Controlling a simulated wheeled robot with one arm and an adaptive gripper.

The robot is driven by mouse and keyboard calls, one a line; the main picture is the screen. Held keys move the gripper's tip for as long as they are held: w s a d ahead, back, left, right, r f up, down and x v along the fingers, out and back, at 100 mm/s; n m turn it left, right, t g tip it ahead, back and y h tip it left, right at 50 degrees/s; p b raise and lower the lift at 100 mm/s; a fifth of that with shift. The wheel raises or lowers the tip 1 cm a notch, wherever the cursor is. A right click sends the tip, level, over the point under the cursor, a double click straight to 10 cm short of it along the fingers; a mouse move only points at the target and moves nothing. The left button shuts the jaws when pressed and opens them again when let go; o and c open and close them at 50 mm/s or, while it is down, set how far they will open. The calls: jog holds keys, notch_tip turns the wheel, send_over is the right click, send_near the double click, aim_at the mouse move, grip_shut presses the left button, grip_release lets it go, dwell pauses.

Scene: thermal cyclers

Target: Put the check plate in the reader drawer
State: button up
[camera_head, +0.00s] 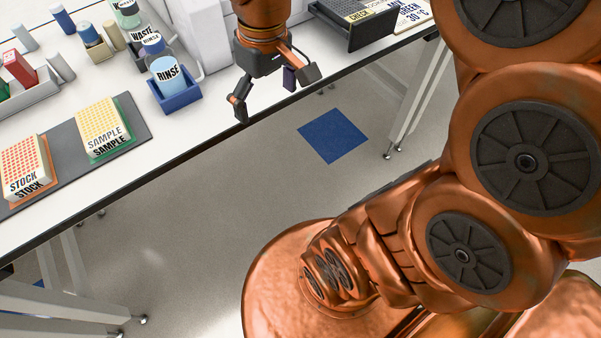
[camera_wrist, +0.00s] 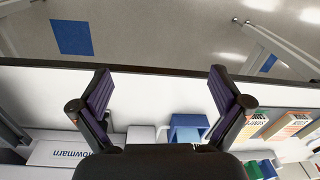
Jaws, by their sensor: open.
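A pale yellow label or plate top reading CHECK (camera_head: 359,15) shows at the top of the head view, inside or on a dark open drawer (camera_head: 352,38). The upper part is cut off by the frame edge, so I cannot tell how the plate is seated. My gripper (camera_head: 273,92) is open and empty, to the left of the drawer, by the bench's front edge. Neither the drawer nor the check plate is clear in the wrist view.
A RINSE bottle (camera_head: 167,74) stands in a blue holder (camera_head: 181,100) left of my gripper. Plates marked SAMPLE (camera_head: 101,122) and STOCK (camera_head: 24,168) sit on a dark mat (camera_head: 133,117). A white card (camera_head: 410,16) lies right of the drawer. Floor before the bench is clear.

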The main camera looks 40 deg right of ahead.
jog(key=s+a+f+m+g, duration=0.1)
jog(key=s+a+f, duration=0.1)
jog(key=s+f, duration=0.5)
jog(key=s, duration=0.6)
jog(key=shift+a+f+m+g+h, duration=0.2)
jog(key=shift+a+m+g+h, duration=0.1)
jog(key=shift+a+m+g, duration=0.1)
